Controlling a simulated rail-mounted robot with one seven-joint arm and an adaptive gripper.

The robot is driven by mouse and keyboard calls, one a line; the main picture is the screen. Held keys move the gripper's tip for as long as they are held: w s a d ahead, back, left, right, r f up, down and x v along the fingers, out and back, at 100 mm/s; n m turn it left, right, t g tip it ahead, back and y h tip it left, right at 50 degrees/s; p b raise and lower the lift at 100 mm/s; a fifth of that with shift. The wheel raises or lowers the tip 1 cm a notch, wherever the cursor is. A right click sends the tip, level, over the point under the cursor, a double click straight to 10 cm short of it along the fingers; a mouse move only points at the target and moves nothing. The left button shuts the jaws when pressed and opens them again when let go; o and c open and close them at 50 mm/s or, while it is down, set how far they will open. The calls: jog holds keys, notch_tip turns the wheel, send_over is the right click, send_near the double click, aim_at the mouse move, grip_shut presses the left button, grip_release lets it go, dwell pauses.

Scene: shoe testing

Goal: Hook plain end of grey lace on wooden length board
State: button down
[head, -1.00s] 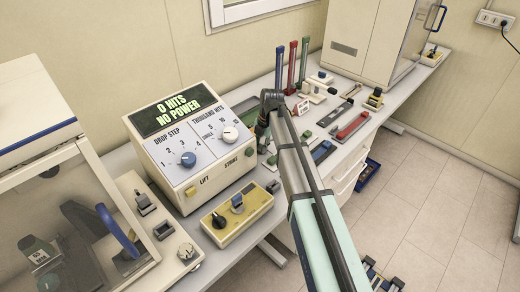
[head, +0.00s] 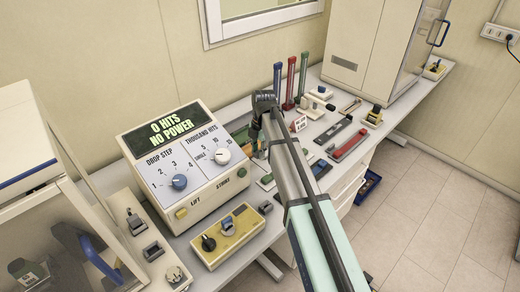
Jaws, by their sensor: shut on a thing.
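My gripper (head: 257,133) shows small and dark in the head view, at the end of my arm, over the bench just right of the white console. Its fingers are closed, but what they hold is too small and hidden to make out. I cannot pick out the grey lace or its plain end. I cannot tell the wooden length board for certain among the small items beside and behind my arm.
The console (head: 185,160) reads "0 HITS NO POWER". A yellow-topped switch box (head: 228,236) stands in front of it. Blue, red and green upright posts (head: 290,82) stand behind my arm. A red tray (head: 348,145) lies to the right. A glass-sided cabinet (head: 35,195) fills the left.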

jog(key=shift+w+a+b, duration=0.35)
jog(key=shift+w+a+f, duration=0.1)
jog(key=shift+w+a, duration=0.6)
jog(key=shift+a, duration=0.35)
jog(key=shift+w+a+f, duration=0.1)
jog(key=shift+w+a, duration=0.55)
jog(key=shift+a, duration=0.4)
jog(key=shift+w+a, duration=0.7)
jog(key=shift+a, duration=0.35)
jog(key=shift+s+a+f+b, duration=0.15)
jog(key=shift+a+f+b, duration=0.3)
jog(key=shift+f, duration=0.3)
jog(key=shift+s+a+f+b, duration=0.1)
jog(key=shift+a+f+b, duration=0.25)
jog(key=shift+a+f, duration=0.3)
jog(key=shift+d+f, duration=0.1)
jog(key=shift+f, duration=0.1)
jog(key=shift+f, duration=0.3)
jog(key=shift+s+d+f+b, duration=0.15)
jog(key=shift+s+f+b, duration=0.2)
jog(key=shift+f+b, duration=0.15)
jog(key=c, duration=0.8)
grip_release()
jog(key=shift+w+f, duration=0.15)
jog(key=shift+w, duration=0.05)
